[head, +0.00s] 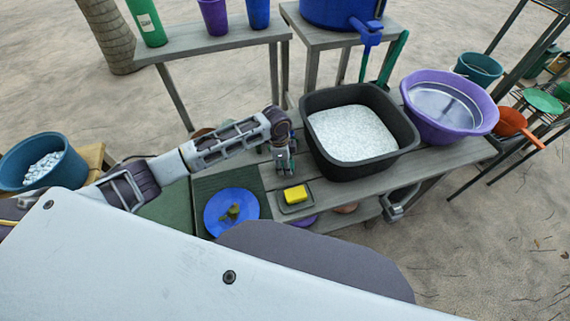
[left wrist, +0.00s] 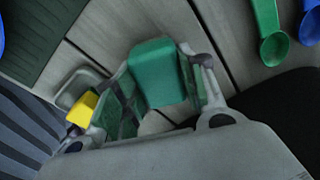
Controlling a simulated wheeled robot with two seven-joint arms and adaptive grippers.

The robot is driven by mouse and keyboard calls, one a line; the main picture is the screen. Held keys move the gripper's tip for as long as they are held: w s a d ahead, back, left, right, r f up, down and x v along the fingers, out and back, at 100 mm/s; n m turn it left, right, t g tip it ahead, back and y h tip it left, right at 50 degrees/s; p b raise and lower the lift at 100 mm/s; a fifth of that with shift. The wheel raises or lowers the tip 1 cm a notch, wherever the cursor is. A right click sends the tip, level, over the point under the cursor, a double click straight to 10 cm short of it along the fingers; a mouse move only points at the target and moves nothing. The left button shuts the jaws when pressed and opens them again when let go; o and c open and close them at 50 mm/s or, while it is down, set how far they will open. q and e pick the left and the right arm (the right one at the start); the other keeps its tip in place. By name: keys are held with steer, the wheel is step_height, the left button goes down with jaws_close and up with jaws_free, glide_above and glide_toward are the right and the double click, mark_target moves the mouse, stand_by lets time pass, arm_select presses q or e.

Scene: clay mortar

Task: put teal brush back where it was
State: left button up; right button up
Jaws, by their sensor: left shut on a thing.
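My left gripper (head: 284,165) is over the grey slatted table, just left of the black tub. In the left wrist view my left gripper (left wrist: 163,98) is shut on the teal brush (left wrist: 158,72), a blocky green-teal piece between its fingers. The rest of the brush is hidden, and I cannot tell whether it touches the table. In the head view the brush is mostly hidden by the gripper. A small dish (head: 297,208) with a yellow sponge (head: 295,194) lies below the gripper; the sponge also shows in the left wrist view (left wrist: 82,108). My right gripper is not seen.
The black tub (head: 314,158) of white material stands close right of the gripper, with a purple basin (head: 470,133) beyond. A blue plate (head: 213,220) lies on a dark green mat (head: 205,185) to the left. Green (left wrist: 268,45) and blue (left wrist: 310,28) spoons lie near the tub.

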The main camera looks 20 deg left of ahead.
arm_select(q)
steer(key=shift+f, duration=0.1)
steer(key=o, duration=0.9)
step_height(320, 180, up, 12)
steer(key=a, duration=0.1)
steer(key=shift+a, duration=0.2)
steer(key=shift+s, duration=0.15)
stand_by(0.8)
